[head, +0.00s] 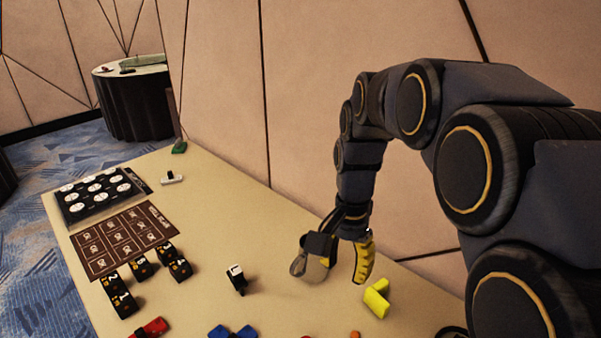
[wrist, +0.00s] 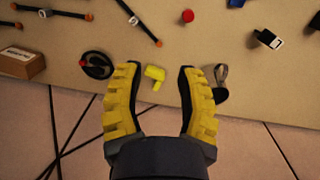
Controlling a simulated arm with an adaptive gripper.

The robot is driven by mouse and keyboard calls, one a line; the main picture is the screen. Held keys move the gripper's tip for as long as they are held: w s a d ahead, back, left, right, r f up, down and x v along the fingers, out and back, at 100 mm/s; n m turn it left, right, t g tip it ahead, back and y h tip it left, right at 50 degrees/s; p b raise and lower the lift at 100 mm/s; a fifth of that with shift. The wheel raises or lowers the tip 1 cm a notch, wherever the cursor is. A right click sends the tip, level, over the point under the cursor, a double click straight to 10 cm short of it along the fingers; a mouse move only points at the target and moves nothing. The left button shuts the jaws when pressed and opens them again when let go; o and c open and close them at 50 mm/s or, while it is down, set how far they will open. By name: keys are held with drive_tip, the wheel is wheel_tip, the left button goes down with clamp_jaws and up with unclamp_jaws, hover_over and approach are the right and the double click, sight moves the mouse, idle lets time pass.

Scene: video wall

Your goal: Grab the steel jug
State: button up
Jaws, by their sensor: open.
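The steel jug (head: 309,268) appears to be the grey, rounded thing beside my gripper on the beige table in the head view. In the wrist view the jug (wrist: 221,94) shows only partly, just right of the right finger, which hides some of it. My gripper (wrist: 159,68) is open with its yellow-padded fingers apart and nothing held. The jug lies outside the gap between the fingers; whether it touches the finger I cannot tell. In the head view my gripper (head: 341,270) is low over the table.
A yellow T-shaped piece (wrist: 154,75) shows between the fingertips, on the table (head: 215,210). A black ring-like thing (wrist: 96,65) and a brown box (wrist: 22,63) are left. A black-and-white piece (head: 236,278) stands left of the jug. The wall (head: 340,120) runs close behind.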

drive_tip(key=w+a+f+m, duration=0.2)
drive_tip(key=w+f+m, duration=0.4)
drive_tip(key=w, duration=0.7)
drive_tip(key=m, duration=0.5)
hover_over(311, 268)
wheel_tip(311, 268, down, 11)
drive_tip(key=shift+d+f+m+t, duration=0.25)
drive_tip(key=shift+f+m+t, duration=0.05)
drive_tip(key=shift+f, duration=0.05)
wheel_tip(311, 268, down, 3)
drive_tip(key=shift+r, duration=0.2)
drive_tip(key=f, duration=0.5)
drive_tip(key=shift+w+a+f, duration=0.1)
drive_tip(key=shift+w+a, duration=0.05)
drive_tip(key=shift+a, duration=0.05)
clamp_jaws()
